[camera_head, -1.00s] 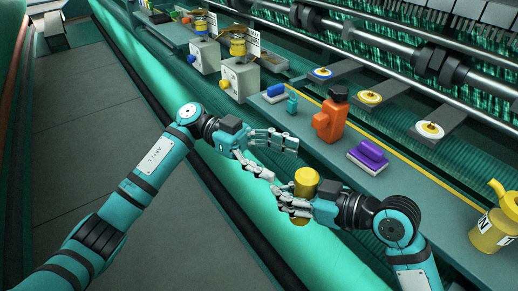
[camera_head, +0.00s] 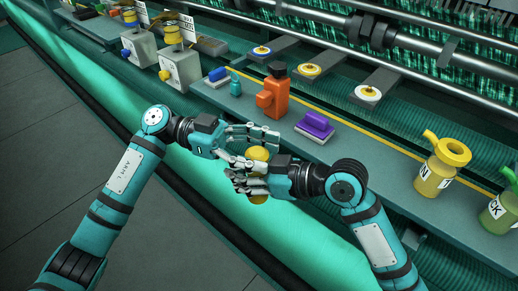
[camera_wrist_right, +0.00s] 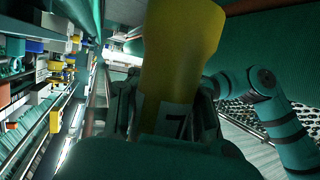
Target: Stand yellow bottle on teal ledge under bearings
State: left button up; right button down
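The yellow bottle (camera_head: 258,154) is upright in my right gripper (camera_head: 246,181); the fingers wrap its middle, with its top and base showing. In the right wrist view the bottle (camera_wrist_right: 182,50) is large, with a white label partly hidden by the fingers. My left gripper (camera_head: 264,146) looks open, its fingers spread at the bottle's upper part; I cannot tell whether they touch it. The teal ledge (camera_head: 375,172) runs diagonally behind both hands.
Grey boxes (camera_head: 180,67) stand further left. The ledge is bare between purple block and oil can.

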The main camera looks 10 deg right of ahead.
pick_arm(q)
jog(key=shift+w, duration=0.1)
grip_shut()
pick_arm(e)
jog(key=shift+s+r, duration=0.1)
pick_arm(q)
jog(key=shift+w, duration=0.1)
pick_arm(e)
jog(key=c, duration=1.3)
grip_release()
jog(key=shift+a, duration=0.1)
